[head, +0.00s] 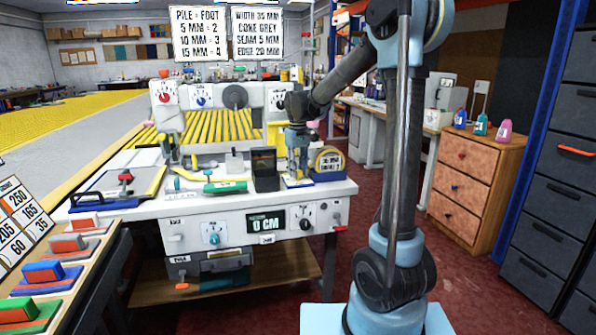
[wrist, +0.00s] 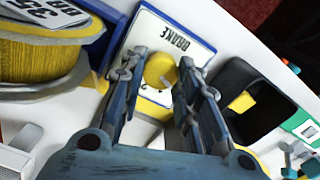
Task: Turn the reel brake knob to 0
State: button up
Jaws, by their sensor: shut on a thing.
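The reel brake knob (wrist: 158,70) is round and yellow, on a blue-edged white plate (wrist: 178,38) lettered BRAKE in the wrist view. My gripper (wrist: 161,78) is shut on the knob from above, one finger on each side. A lone mark shows on the plate left of the knob, but I cannot read it surely. The 0 mark and the knob's exact setting are hidden or too small to tell. In the head view my gripper (head: 298,172) points down at the plate on the white bench top, and the knob is hidden there.
The yellow reel (head: 328,161) stands close beside the plate; it also shows in the wrist view (wrist: 42,58). A black open box (head: 265,170) stands on the other side. A green-handled tool (head: 224,187) lies on the bench (head: 335,190). Other dials are on the bench front.

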aim_at(298, 171)
dwell(0.4)
jog(key=o, duration=1.1)
jog(key=shift+c, duration=0.2)
notch_tip(298, 171, up, 12)
jog(key=shift+w+d, duration=0.1)
